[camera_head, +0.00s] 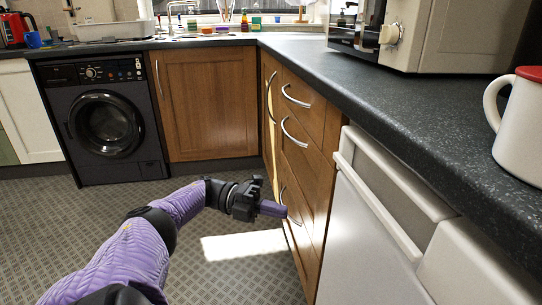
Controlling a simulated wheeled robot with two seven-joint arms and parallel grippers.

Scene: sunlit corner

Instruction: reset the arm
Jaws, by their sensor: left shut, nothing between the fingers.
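My left arm comes in from the lower left, and its left gripper (273,208) is shut and empty. It is in front of the wooden drawer unit (312,150), near the handle of a lower drawer; I cannot tell whether it touches it. A narrow pale strip, which looks like the edge of a slightly open cupboard door (273,135), shows just left of the drawers. My right gripper is not in view.
A dark worktop (400,105) runs along the right, with a white mug (522,135) and a microwave (440,35). White appliances (360,240) stand below it. A black washing machine (105,120) is at the back left. The patterned floor (60,220) is clear.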

